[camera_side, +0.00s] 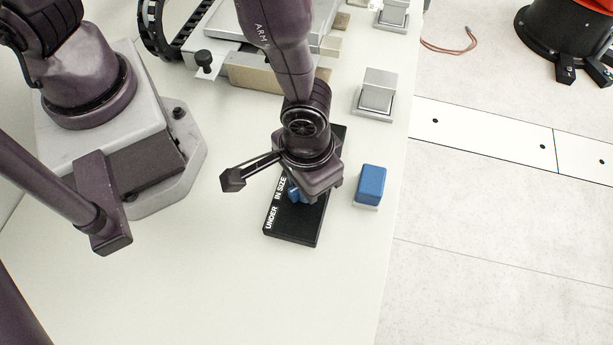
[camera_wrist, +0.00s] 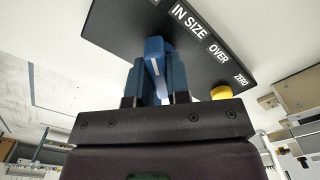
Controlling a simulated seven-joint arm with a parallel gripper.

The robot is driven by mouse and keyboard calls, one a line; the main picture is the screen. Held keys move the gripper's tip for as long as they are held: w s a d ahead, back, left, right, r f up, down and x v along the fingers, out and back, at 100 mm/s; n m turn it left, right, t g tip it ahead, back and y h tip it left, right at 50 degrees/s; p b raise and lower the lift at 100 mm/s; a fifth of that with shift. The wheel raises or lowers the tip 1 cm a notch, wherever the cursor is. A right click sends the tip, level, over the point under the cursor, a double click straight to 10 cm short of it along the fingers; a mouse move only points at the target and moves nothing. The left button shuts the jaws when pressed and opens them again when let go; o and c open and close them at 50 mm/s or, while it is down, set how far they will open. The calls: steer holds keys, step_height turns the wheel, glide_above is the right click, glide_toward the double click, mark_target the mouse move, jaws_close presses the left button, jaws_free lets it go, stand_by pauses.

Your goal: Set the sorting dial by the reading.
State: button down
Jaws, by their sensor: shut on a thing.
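The black dial panel (camera_side: 296,232) lies on the table under my gripper. In the side view its labels UNDER and IN SIZE show. In the wrist view the panel (camera_wrist: 120,30) shows IN SIZE, OVER and ZERO, with a yellow button (camera_wrist: 221,93) by ZERO. The blue dial knob (camera_wrist: 154,48) has a white line and stands between the fingers of my gripper (camera_wrist: 157,75), which is shut on it. In the side view my gripper (camera_side: 297,192) hides most of the knob. I cannot tell which label the line points to. No reading is legible.
A blue block (camera_side: 372,182) sits on a pale pad right of the panel. Grey blocks (camera_side: 379,82) stand on pads farther back, near the table's right edge. A machine with a tan block (camera_side: 262,78) is behind the panel. The front of the table is clear.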

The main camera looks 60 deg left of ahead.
steer(key=c, duration=1.1)
jaws_free()
step_height(320, 180, up, 13)
steer(key=shift+r, duration=0.1)
steer(key=a+r+t, duration=0.2)
steer(key=a+r, duration=0.4)
steer(key=a, duration=0.1)
steer(key=s+a+r+t, duration=0.1)
steer(key=a+r, duration=0.5)
steer(key=a, duration=0.1)
steer(key=s+a+r+m+t, duration=0.1)
steer(key=a+r+t, duration=0.1)
steer(key=a+r, duration=0.4)
steer(key=shift+s+a+t, duration=0.15)
steer(key=shift+a+t, duration=0.15)
steer(key=shift+a, duration=0.65)
